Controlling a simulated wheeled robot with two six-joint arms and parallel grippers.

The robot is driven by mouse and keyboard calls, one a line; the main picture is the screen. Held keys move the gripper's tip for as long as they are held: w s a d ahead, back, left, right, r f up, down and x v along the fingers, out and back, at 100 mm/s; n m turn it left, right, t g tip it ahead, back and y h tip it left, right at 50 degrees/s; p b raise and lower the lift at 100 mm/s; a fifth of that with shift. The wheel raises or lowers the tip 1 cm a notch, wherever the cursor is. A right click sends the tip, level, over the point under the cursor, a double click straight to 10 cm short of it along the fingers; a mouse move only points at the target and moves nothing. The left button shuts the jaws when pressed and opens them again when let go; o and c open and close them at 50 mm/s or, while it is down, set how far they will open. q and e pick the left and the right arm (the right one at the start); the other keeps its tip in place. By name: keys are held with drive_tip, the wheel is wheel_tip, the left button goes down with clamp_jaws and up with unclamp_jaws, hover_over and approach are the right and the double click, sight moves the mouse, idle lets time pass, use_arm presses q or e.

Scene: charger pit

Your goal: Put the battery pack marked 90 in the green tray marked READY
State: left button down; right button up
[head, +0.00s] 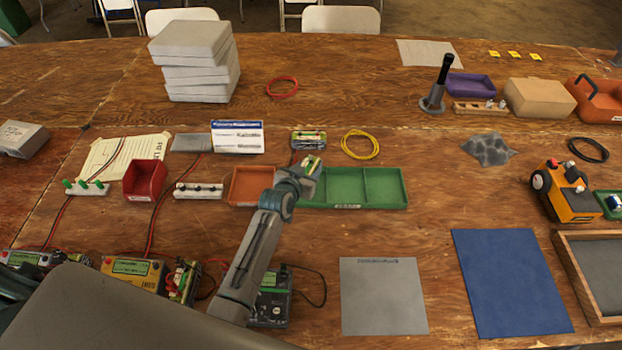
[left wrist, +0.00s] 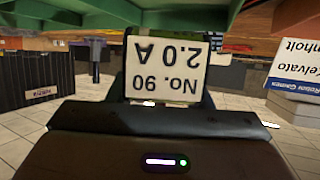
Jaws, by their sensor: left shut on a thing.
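The battery pack marked No. 90, 2.0 A (left wrist: 165,72) fills the middle of the left wrist view, its label upside down. My left gripper (head: 308,168) is shut on it. In the head view the gripper is over the left end of the green tray (head: 385,205), and it hides most of the pack and part of the left compartment. I cannot tell whether the pack touches the tray floor. The tray has several compartments; the middle and right ones look empty. Its small front label is too small to read. My right gripper is not in view.
An orange tray (head: 248,187) stands just left of the green tray. Another pack (head: 308,139) lies behind it, beside a yellow cable coil (head: 360,144). A grey mat (head: 383,296) and blue mat (head: 510,282) lie in front. Chargers (head: 135,272) stand at the front left.

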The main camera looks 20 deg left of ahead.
use_arm(q)
drive_tip(key=shift+f, duration=0.25)
wheel_tip(320, 180, down, 2)
drive_tip(key=shift+d+f, duration=0.1)
drive_tip(key=shift+f, duration=0.65)
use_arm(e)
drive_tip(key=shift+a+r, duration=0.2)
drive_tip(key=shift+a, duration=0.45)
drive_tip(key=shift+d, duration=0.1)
use_arm(q)
drive_tip(key=shift+f, duration=0.15)
drive_tip(key=c, duration=0.7)
unclamp_jaws()
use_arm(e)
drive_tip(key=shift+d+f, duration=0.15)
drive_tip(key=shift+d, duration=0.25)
